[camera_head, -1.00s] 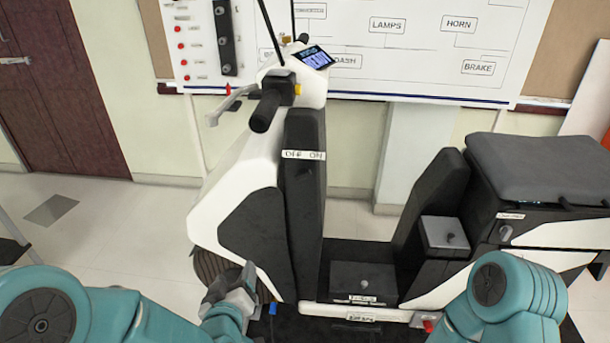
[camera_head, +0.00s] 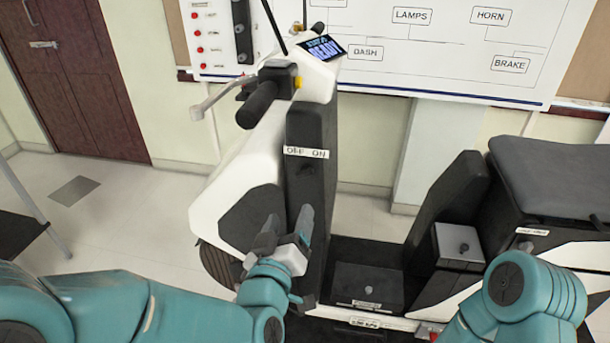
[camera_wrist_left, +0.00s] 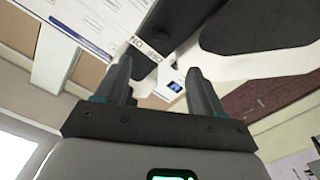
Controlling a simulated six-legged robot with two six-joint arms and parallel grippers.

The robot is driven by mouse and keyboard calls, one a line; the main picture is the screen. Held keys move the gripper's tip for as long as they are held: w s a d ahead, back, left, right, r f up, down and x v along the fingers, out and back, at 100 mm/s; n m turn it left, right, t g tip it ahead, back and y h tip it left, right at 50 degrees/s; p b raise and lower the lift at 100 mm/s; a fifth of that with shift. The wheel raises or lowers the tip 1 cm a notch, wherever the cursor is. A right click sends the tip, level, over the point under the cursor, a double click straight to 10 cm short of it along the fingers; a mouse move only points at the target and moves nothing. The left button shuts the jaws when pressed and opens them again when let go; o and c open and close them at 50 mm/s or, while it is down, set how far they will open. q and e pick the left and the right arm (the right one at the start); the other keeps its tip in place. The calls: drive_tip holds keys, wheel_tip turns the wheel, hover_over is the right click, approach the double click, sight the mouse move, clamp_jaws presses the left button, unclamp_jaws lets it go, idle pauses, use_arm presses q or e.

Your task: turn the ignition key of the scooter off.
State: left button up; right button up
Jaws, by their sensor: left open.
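The scooter (camera_head: 240,180) stands in front of me, white and black. Its OFF/ON label (camera_head: 306,152) is on the dark front column; it also shows in the left wrist view (camera_wrist_left: 144,48). A small dark shape, perhaps the ignition key or its lock (camera_head: 306,170), lies just below the label; its angle is too unclear to tell. The dash display (camera_head: 322,48) is lit and seems to read READY. My left gripper (camera_head: 287,226) is open and empty, fingers up, below the label; it also shows in the left wrist view (camera_wrist_left: 158,70). My right gripper is out of view.
The handlebar grip (camera_head: 258,104) and brake lever (camera_head: 217,96) stick out above and left of the column. The footboard box (camera_head: 368,285) and seat (camera_head: 560,175) are to the right. A whiteboard (camera_head: 440,45) hangs behind.

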sight(304, 175)
use_arm(q)
drive_tip(key=w+p, duration=0.1)
drive_tip(key=w, duration=0.3)
drive_tip(key=w+d+p, duration=0.1)
drive_tip(key=w, duration=0.3)
drive_tip(key=w+d+p, duration=0.1)
drive_tip(key=w, duration=0.3)
drive_tip(key=shift+w+d, duration=0.15)
drive_tip(key=shift+w, duration=0.2)
drive_tip(key=shift+w+d, duration=0.15)
drive_tip(key=shift+w, duration=0.2)
drive_tip(key=shift+s, duration=0.1)
drive_tip(key=c, duration=1.1)
drive_tip(key=shift+o, duration=0.2)
drive_tip(key=shift+f+b, duration=0.1)
drive_tip(key=shift+b, duration=0.4)
drive_tip(key=n+b, duration=0.9)
drive_tip(key=b, duration=0.6)
drive_tip(key=shift+f, duration=0.1)
drive_tip(key=shift+r+n+b, duration=0.25)
drive_tip(key=shift+n+b, duration=0.85)
drive_tip(key=shift+n, duration=0.4)
